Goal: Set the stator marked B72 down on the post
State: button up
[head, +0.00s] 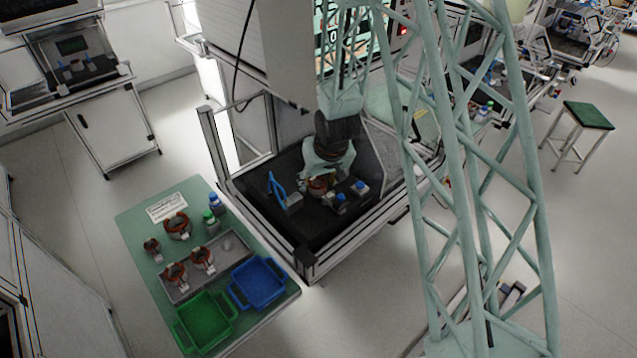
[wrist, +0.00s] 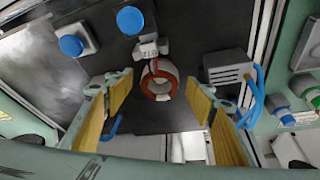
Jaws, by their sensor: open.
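A stator with a red-brown ring and a pale tag (wrist: 149,50) sits in the test bay; in the wrist view the stator (wrist: 160,80) shows between and beyond my fingers. The tag's marking is upside down and too small to read surely. In the head view the stator (head: 319,186) is partly hidden under my gripper (head: 325,174). My gripper (wrist: 161,92) is open, its two yellow-padded fingers apart on either side of the stator, with gaps showing. Any post under the stator is hidden, so I cannot tell what it rests on.
Two blue-capped units (wrist: 130,20) (wrist: 71,46) and a grey block with a blue handle (wrist: 228,68) stand close around the stator. In the head view, a green table (head: 136,222) holds several stators, a grey tray (head: 181,293), a green bin (head: 205,318) and a blue bin (head: 258,283).

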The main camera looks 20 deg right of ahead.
jog(key=v, duration=1.1)
jog(key=shift+s+r, duration=0.2)
jog(key=shift+r, duration=0.15)
dwell(0.3)
dwell(2.5)
